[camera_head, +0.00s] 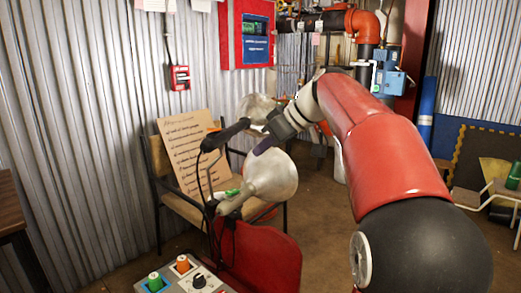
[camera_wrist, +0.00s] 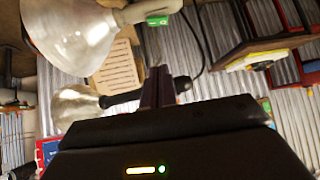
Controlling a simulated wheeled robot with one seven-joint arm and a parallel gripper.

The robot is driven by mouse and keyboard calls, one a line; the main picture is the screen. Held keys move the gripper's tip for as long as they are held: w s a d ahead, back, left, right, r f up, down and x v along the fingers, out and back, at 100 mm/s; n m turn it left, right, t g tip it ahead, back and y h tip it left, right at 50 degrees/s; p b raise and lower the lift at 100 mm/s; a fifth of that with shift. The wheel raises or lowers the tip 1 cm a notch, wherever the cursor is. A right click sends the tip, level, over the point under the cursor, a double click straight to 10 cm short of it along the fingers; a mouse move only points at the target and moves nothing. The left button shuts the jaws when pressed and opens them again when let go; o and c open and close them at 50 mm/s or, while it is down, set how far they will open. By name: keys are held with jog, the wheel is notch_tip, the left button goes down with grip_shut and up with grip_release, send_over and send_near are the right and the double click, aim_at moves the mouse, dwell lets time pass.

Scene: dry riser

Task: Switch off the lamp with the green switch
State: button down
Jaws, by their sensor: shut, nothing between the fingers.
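The lamp with the green switch (camera_head: 232,192) has a pale bowl-shaped shade (camera_head: 272,176) and stands in front of the chair. In the wrist view its shade (camera_wrist: 70,28) fills the upper left, and the green switch (camera_wrist: 158,20) sits on its pale neck. Whether it is lit I cannot tell. A second lamp (camera_head: 256,107) with a dark handle is behind it; it also shows in the wrist view (camera_wrist: 76,105). My gripper (camera_head: 263,147) is shut and empty, just above the near shade in the head view. Its fingertips (camera_wrist: 158,72) point toward the area below the switch.
A chair (camera_head: 186,205) holding a written board (camera_head: 184,150) stands against the corrugated wall. A red panel (camera_head: 275,258) and a control box (camera_head: 201,284) with green and orange buttons are at the bottom. A dark cable hangs beside the lamps. Floor shows right of the chair.

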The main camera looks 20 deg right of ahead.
jog(key=shift+w+d+r+m+g+y+p, duration=0.1)
jog(key=shift+w+d+m+g+y+p, duration=0.15)
jog(key=shift+w+m+g+y+p, duration=0.25)
jog(key=shift+s, duration=0.1)
send_over(232, 192)
jog(key=d, duration=0.2)
notch_tip(232, 192, down, 7)
jog(key=shift+a+f+b, duration=0.1)
jog(key=shift+a+b, duration=0.05)
jog(key=shift+b, duration=0.2)
notch_tip(232, 192, down, 2)
jog(key=shift+s+a+f+b, duration=0.15)
jog(key=shift+f+b, duration=0.05)
jog(key=shift+b, duration=0.1)
jog(key=shift+a+f, duration=0.1)
jog(key=shift+f, duration=0.55)
